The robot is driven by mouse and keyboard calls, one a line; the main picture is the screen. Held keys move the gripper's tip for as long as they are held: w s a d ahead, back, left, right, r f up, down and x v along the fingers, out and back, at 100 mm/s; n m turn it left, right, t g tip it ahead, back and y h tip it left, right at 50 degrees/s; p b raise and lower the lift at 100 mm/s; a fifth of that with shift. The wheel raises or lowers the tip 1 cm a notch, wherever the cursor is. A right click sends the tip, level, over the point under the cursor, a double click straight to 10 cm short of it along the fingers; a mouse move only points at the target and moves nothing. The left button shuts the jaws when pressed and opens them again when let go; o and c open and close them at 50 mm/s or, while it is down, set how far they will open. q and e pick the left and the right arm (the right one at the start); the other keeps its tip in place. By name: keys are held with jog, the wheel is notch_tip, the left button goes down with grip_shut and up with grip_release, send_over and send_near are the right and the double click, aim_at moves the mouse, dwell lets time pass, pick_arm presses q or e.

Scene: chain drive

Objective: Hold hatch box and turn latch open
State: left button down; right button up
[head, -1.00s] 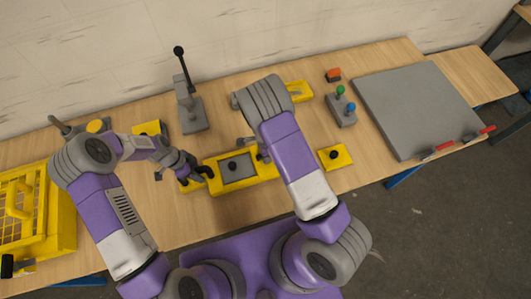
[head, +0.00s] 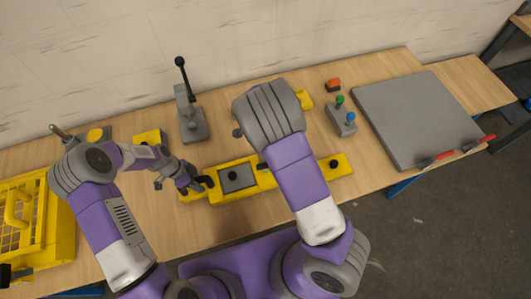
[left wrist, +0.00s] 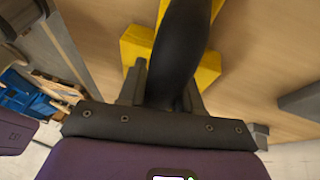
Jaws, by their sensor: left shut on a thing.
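The yellow hatch box (head: 232,196) lies along the front of the table in the head view, with a grey hatch plate (head: 247,184) and a black knob (head: 232,175) on it. My left gripper (head: 196,183) is at the box's left end, shut on a black handle (head: 207,181). In the left wrist view the thick black handle (left wrist: 181,45) stands between the fingers, above a yellow base (left wrist: 137,42). My right wrist and forearm hang over the box's right half. They hide the right gripper's fingers and most of the latch area. A black knob (head: 334,163) shows at the box's right end.
A grey lever stand (head: 193,125) is behind the box. A yellow crate (head: 60,215) stands at the left. The table between crate and box is clear.

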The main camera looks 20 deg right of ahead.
dwell(0.4)
pick_arm(q)
jog(key=c, duration=0.7)
grip_release()
